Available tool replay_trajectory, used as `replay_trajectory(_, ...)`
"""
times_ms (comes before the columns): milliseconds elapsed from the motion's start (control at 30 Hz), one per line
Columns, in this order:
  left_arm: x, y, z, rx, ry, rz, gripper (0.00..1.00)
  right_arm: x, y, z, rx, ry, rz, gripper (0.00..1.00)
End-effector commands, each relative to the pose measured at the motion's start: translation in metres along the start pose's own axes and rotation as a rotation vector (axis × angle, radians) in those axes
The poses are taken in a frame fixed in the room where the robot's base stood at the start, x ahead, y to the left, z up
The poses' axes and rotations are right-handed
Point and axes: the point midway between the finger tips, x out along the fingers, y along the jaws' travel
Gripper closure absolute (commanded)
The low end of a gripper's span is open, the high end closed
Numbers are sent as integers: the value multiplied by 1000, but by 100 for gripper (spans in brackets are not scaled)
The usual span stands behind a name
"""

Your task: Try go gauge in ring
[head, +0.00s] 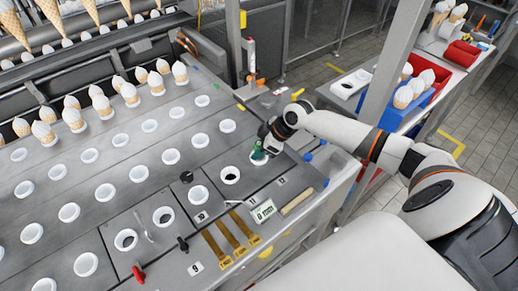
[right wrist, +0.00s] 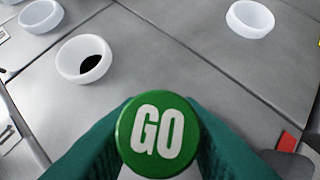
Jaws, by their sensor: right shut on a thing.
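My right gripper (head: 261,152) is shut on the green go gauge. In the right wrist view the gauge's round green cap (right wrist: 157,135), lettered GO in white, sits between the two teal fingers; its lower part is hidden behind the cap. In the head view the gripper is low over the grey deck, right of and slightly beyond a white ring (head: 230,175) with a dark hole. A white ring with a dark hole (right wrist: 83,60) also lies ahead and left of the gauge in the right wrist view. The gauge is apart from it. My left gripper is not in view.
Other white rings (head: 200,140) stand in rows on the deck, several holding pale-tipped cones (head: 130,94). Gold strips (head: 232,240), a white tag (head: 264,210) and a wooden block (head: 298,200) lie near the front edge. A black knob (head: 187,177) and red handle (head: 138,273) stand up.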

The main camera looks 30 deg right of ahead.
Motion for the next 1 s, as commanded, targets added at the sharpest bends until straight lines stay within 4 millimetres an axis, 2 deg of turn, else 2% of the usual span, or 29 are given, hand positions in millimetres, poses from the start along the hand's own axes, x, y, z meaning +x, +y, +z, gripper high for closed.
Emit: replay_trajectory(1000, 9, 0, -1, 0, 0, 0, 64, -2, -1, 1, -75, 0, 48, 97)
